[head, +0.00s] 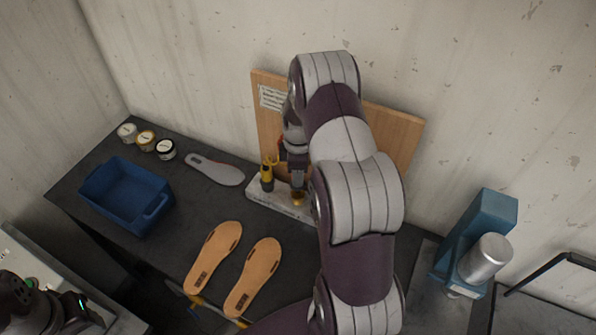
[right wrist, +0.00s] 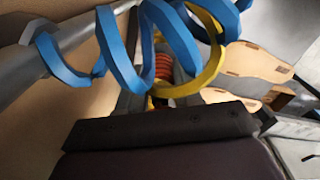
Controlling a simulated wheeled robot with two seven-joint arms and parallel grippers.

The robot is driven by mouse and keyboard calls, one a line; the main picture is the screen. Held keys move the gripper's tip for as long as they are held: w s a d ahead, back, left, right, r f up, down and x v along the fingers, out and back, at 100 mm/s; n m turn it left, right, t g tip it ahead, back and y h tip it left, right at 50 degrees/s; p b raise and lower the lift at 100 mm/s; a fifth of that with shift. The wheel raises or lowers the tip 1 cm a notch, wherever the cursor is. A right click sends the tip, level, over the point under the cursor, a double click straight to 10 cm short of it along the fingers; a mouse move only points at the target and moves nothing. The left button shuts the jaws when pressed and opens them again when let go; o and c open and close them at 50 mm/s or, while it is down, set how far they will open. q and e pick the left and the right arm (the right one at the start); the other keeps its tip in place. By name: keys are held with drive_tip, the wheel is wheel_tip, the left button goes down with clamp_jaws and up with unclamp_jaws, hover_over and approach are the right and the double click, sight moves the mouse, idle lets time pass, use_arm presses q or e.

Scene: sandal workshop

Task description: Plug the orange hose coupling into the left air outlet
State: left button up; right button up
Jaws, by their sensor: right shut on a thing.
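My right arm reaches across the bench to the upright wooden board (head: 402,130) at the wall. My right gripper (head: 298,183) is at the board's front, mostly covered by my own arm. In the right wrist view an orange ribbed piece (right wrist: 162,66), seemingly the hose coupling, sits between the fingers, and the gripper is shut on it. Blue (right wrist: 118,52) and yellow (right wrist: 205,72) coiled hoses hang across that view. The air outlets cannot be made out, so I cannot tell whether the coupling touches one. My left gripper (head: 78,306) is at the lower left, its jaws unclear.
A pale base (head: 262,195) with a yellow-topped tool (head: 268,172) stands before the board. A blue bin (head: 128,197), small jars (head: 146,140), a grey insole (head: 214,170) and two tan soles (head: 214,257) lie on the dark bench. A blue machine (head: 480,235) stands right.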

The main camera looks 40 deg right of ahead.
drive_tip(key=shift+f+b, duration=1.45)
drive_tip(key=shift+f, duration=0.65)
drive_tip(key=o, duration=1)
drive_tip(key=shift+r, duration=0.1)
wheel_tip(320, 180, up, 10)
drive_tip(key=p, duration=0.8)
